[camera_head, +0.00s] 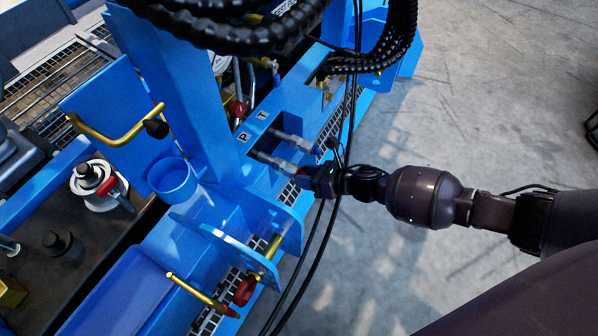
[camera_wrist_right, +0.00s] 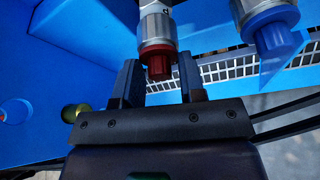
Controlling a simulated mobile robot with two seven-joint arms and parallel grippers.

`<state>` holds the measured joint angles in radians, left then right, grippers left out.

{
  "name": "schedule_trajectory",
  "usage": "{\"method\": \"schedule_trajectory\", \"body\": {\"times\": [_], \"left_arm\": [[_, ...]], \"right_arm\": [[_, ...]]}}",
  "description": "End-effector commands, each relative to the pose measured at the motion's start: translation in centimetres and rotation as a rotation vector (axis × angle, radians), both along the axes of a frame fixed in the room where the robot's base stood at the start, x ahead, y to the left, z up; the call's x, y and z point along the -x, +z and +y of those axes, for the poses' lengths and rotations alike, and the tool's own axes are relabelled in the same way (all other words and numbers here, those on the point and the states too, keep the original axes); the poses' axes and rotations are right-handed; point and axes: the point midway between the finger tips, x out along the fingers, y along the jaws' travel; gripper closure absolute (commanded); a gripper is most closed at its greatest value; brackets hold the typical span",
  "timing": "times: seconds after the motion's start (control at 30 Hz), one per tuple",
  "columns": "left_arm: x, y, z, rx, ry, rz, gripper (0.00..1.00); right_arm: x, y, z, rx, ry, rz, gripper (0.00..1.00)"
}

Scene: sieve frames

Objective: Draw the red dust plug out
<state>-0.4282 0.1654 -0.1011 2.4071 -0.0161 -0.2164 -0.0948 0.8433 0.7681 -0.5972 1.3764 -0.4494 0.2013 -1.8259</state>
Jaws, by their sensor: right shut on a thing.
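The red dust plug (camera_wrist_right: 158,66) sits at the end of a silver coupling (camera_wrist_right: 157,27) in the right wrist view, in line with it, with no clear gap between them. My right gripper (camera_wrist_right: 159,80) is shut on the red plug, one dark finger on each side. In the head view my right gripper (camera_head: 307,181) reaches in from the right to the end of the lower coupling (camera_head: 270,160), beside the "P" label (camera_head: 243,137); it mostly hides the plug there. My left gripper is not in view.
A blue plug (camera_wrist_right: 270,30) on the neighbouring coupling is close to the right finger. Black cables (camera_head: 335,190) hang past my right wrist. A blue bracket with a red knob (camera_head: 244,291) stands nearer.

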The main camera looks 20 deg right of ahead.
Motion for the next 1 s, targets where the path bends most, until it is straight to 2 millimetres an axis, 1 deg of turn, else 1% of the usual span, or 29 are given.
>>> {"method": "schedule_trajectory", "body": {"times": [0.6,1.0], "left_arm": [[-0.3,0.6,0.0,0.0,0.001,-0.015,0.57],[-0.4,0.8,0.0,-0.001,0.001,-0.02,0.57]], "right_arm": [[2.0,-0.1,-1.5,0.0,0.001,0.002,0.97],[2.8,-0.1,-2.2,0.001,0.0,0.001,0.97]]}}
